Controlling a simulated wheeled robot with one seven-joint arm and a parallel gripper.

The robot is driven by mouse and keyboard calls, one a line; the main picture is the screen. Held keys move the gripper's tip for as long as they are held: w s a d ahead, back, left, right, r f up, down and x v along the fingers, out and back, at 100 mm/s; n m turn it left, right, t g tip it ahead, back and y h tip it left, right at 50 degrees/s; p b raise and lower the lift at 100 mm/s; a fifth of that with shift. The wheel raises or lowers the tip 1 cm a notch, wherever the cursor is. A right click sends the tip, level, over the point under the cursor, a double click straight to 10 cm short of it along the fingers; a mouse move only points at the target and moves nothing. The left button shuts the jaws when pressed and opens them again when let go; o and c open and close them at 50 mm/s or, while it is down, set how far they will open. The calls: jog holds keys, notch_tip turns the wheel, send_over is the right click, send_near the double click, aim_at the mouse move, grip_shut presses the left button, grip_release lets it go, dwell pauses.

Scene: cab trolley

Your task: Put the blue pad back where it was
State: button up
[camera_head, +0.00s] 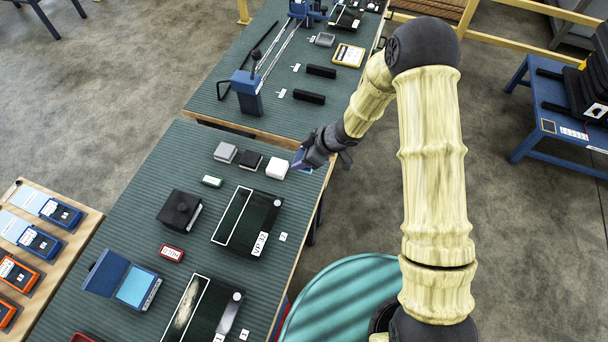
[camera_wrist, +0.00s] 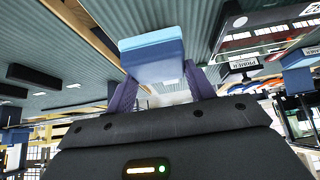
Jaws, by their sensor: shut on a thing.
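The blue pad (camera_head: 301,158) is at the tip of my gripper (camera_head: 309,160), by the right edge of the near green table. In the wrist view the blue pad (camera_wrist: 152,56), lighter blue along one side, sits between the two purple-grey fingers of my gripper (camera_wrist: 160,82), which is shut on it. A row of pads lies just left of it in the head view: a grey pad (camera_head: 225,152), a black pad (camera_head: 250,160) and a white pad (camera_head: 277,168). I cannot tell whether the blue pad touches the table.
The near table (camera_head: 150,210) also holds a small green-edged block (camera_head: 212,181), a dark box (camera_head: 179,210), a black tray (camera_head: 246,221), a red block (camera_head: 171,253) and an open blue case (camera_head: 123,281). The far table (camera_head: 215,90) carries a blue clamp stand (camera_head: 247,90) and black bars (camera_head: 309,97).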

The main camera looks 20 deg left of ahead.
notch_tip(320, 180, down, 5)
jog(key=shift+r, duration=0.1)
jog(key=shift+f, duration=1.9)
jog(key=shift+f, duration=0.1)
jog(key=shift+f, duration=0.1)
jog(key=o, duration=1.3)
jog(key=shift+c, duration=0.2)
